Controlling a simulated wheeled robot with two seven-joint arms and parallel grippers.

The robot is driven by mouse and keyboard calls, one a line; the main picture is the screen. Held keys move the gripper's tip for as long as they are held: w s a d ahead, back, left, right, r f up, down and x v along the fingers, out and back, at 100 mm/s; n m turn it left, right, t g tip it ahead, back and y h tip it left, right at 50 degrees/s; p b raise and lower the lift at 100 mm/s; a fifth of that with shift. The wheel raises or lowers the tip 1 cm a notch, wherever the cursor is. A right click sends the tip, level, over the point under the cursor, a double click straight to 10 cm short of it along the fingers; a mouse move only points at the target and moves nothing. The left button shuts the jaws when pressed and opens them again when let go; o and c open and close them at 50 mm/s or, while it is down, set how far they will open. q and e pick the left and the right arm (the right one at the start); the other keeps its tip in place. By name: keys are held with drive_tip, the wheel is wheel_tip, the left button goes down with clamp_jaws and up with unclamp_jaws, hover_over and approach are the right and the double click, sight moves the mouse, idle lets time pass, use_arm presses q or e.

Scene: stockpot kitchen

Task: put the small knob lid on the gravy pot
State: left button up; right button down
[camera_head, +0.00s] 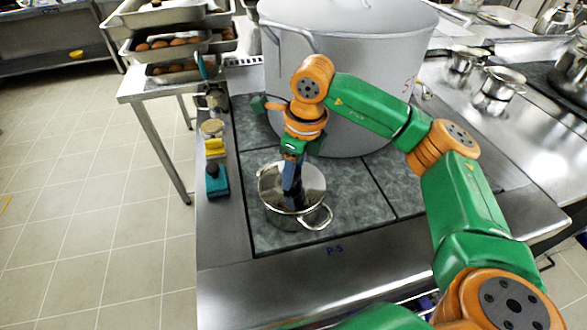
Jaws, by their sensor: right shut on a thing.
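The gravy pot (283,217) is a small steel pot with loop handles, standing on the grey cooktop near its front left. My right gripper (292,196) reaches down over the pot from above and is shut on the small knob lid (312,180). The lid shows as a shiny steel disc at the pot's mouth, partly behind the gripper. The knob is hidden by the fingers. I cannot tell whether the lid touches the rim all round. My left gripper is out of view.
A very large steel stockpot (345,50) stands right behind the gravy pot. A yellow and teal brush-like item (216,170) lies on the left counter strip. Trays of brown food (170,45) stand at back left. Small steel pots (497,88) stand at right.

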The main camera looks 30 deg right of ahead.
drive_tip(key=shift+f, duration=0.1)
drive_tip(key=shift+c, duration=1.4)
unclamp_jaws()
